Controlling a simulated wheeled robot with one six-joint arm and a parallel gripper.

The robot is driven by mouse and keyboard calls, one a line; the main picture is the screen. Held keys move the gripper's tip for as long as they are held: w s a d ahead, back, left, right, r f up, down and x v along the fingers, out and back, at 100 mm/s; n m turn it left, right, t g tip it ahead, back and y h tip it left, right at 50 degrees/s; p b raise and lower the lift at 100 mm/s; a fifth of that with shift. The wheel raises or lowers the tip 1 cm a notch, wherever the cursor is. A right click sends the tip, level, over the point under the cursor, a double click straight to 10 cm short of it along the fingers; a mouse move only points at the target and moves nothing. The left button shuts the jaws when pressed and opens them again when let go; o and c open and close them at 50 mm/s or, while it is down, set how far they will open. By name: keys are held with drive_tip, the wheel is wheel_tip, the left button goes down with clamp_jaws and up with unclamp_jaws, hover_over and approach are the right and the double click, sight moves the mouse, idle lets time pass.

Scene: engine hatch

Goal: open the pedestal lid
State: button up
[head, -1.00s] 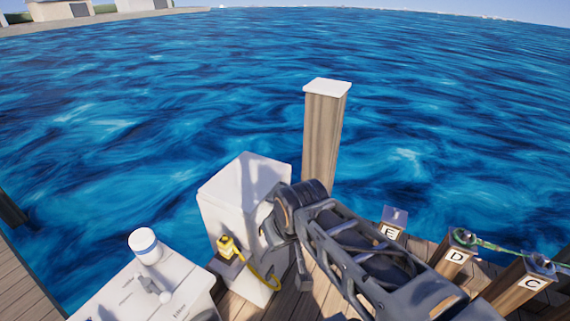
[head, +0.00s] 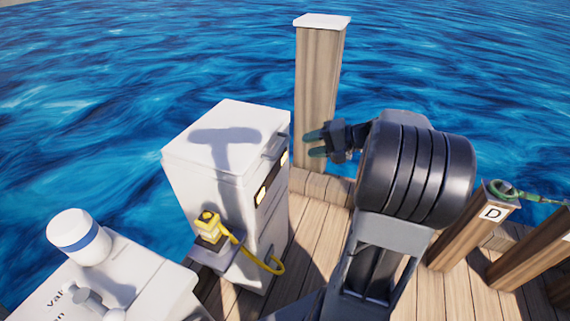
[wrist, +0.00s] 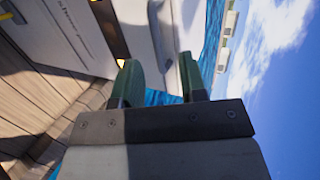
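The white pedestal (head: 205,195) stands on the dock, its lid (head: 245,120) lying closed on top with a dark arm shadow across it. A grey handle-like bar (head: 270,150) runs along the lid's right-hand side. My gripper (head: 308,144) is right of the pedestal, pointing left toward it, its two green fingers apart and nothing between them. In the wrist view the open fingers (wrist: 160,75) point toward the pedestal's white face, with a grey bar (wrist: 158,35) just beyond. The fingers appear apart from the bar; the exact gap cannot be told.
A yellow plug and cable (head: 210,225) sit on a small shelf on the pedestal. A white-capped wooden post (head: 318,80) stands behind my gripper. A white cabinet (head: 130,270) with a blue-banded container (head: 80,238) is at lower left. Lettered posts (head: 475,225) carry rope at right. Water surrounds the dock.

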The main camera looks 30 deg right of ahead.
sight(287, 142)
drive_tip(key=w+d+f+m+t+b, duration=0.1)
drive_tip(key=d+f+t+b, duration=0.15)
drive_tip(key=d, duration=0.25)
drive_tip(key=shift+t, duration=0.25)
drive_tip(key=x, duration=1.3)
drive_tip(key=shift+d+b, duration=0.1)
drive_tip(key=shift+b, duration=0.3)
clamp_jaws()
